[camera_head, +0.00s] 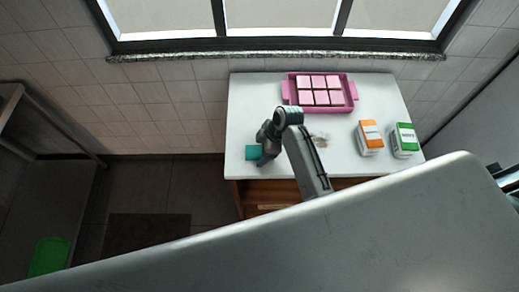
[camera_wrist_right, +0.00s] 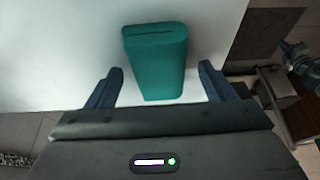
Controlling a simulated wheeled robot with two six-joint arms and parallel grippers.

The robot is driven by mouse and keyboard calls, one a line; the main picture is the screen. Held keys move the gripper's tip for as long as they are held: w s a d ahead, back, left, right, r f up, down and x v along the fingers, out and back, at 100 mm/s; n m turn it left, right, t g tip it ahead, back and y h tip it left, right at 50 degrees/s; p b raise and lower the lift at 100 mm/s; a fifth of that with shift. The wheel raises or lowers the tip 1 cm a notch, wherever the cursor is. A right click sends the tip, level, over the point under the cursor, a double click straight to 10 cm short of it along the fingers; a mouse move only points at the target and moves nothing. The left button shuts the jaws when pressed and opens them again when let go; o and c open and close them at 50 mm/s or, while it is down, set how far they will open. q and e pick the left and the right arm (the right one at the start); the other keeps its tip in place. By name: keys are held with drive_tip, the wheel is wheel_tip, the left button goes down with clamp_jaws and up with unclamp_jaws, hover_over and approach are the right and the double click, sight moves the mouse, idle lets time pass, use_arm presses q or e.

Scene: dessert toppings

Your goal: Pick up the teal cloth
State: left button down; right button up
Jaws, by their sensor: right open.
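The teal cloth (camera_head: 252,152) lies at the left front part of the white table. In the right wrist view it is a thick folded teal block (camera_wrist_right: 157,62) with a dark slit on its upper end. My right gripper (camera_head: 264,158) is over the table's left front edge, right beside the cloth. In the right wrist view its two blue fingers are apart, one on each side of the cloth's near end, with gaps on both sides. The jaws hold nothing. I cannot tell the exact height of the fingers. My left gripper does not show.
A pink tray (camera_head: 353,97) with several pink-and-white blocks stands at the table's back. An orange-and-white box (camera_head: 370,141) and a green-and-white box (camera_head: 405,141) stand at the right. A small pale item (camera_head: 320,139) is beside my arm. The white table (camera_head: 250,100) is clear at back left.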

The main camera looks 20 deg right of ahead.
sight(257, 151)
drive_tip(key=shift+f, duration=0.25)
idle(0.4)
drive_tip(key=c, duration=1.1)
drive_tip(key=shift+o, duration=0.2)
drive_tip(key=shift+r, duration=0.2)
drive_tip(key=shift+w+r+b, duration=0.1)
drive_tip(key=shift+r+b, duration=0.5)
wheel_tip(257, 151, up, 2)
drive_tip(key=shift+r+b, duration=0.1)
drive_tip(key=shift+b, duration=0.7)
drive_tip(key=s+d+b, duration=0.2)
drive_tip(key=s+d, duration=0.2)
drive_tip(key=s, duration=0.3)
drive_tip(key=s+d+r+b, duration=0.1)
drive_tip(key=s+d+b, duration=0.2)
drive_tip(key=s, duration=0.3)
drive_tip(key=shift+s+d+r, duration=0.3)
drive_tip(key=shift+s+d, duration=0.05)
drive_tip(key=shift+d, duration=0.4)
